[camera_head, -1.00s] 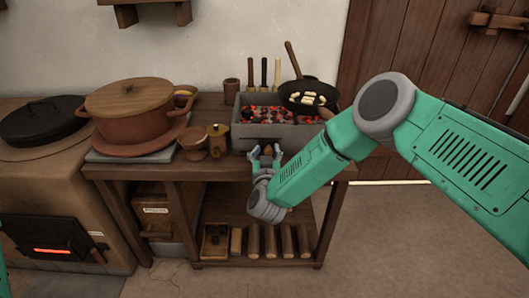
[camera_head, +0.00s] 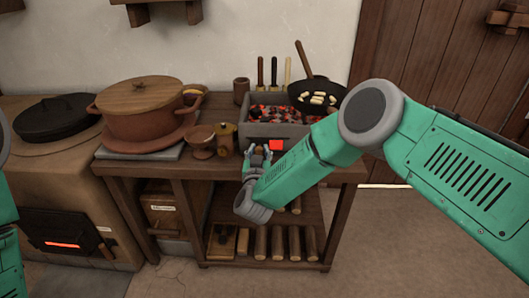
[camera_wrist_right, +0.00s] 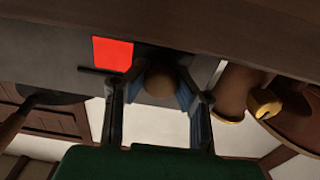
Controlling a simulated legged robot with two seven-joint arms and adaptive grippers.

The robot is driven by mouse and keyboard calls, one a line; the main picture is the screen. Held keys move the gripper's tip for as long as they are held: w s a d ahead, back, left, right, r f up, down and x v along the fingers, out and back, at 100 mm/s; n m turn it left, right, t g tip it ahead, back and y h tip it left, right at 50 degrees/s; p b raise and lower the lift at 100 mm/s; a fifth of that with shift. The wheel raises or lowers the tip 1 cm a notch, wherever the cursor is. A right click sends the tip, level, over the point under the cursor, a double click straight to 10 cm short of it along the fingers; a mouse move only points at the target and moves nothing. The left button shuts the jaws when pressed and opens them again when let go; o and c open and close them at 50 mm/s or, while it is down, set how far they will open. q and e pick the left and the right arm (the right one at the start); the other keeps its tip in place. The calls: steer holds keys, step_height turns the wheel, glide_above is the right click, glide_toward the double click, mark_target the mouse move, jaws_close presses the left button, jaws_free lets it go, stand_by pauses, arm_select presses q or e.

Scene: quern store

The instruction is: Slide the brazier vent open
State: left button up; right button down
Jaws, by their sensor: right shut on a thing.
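The grey brazier (camera_head: 258,131) stands on the wooden table, full of glowing coals. A square red-glowing vent opening (camera_head: 277,144) shows low in its front wall, and again in the right wrist view (camera_wrist_right: 112,53). My right gripper (camera_head: 257,153) is at the front of the brazier, just left of this opening. In the right wrist view its fingers (camera_wrist_right: 156,98) are shut on a round brown knob (camera_wrist_right: 159,80) against the grey wall. The vent's sliding plate is mostly hidden behind the gripper. My left gripper is out of view; only part of that arm shows at the left edge.
A black pan (camera_head: 315,95) with pale pieces sits over the brazier's right part. A big lidded pot (camera_head: 140,110) is farther left. Logs lie on the shelf below.

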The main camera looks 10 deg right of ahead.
steer(key=shift+a, duration=0.2)
steer(key=c, duration=1.3)
jaws_free()
steer(key=shift+c, duration=0.2)
steer(key=shift+o, duration=0.3)
steer(key=shift+a, duration=0.15)
steer(key=shift+s+a, duration=0.15)
steer(key=shift+s, duration=0.15)
steer(key=v, duration=1.1)
steer(key=shift+s, duration=0.15)
steer(key=shift+a, duration=0.1)
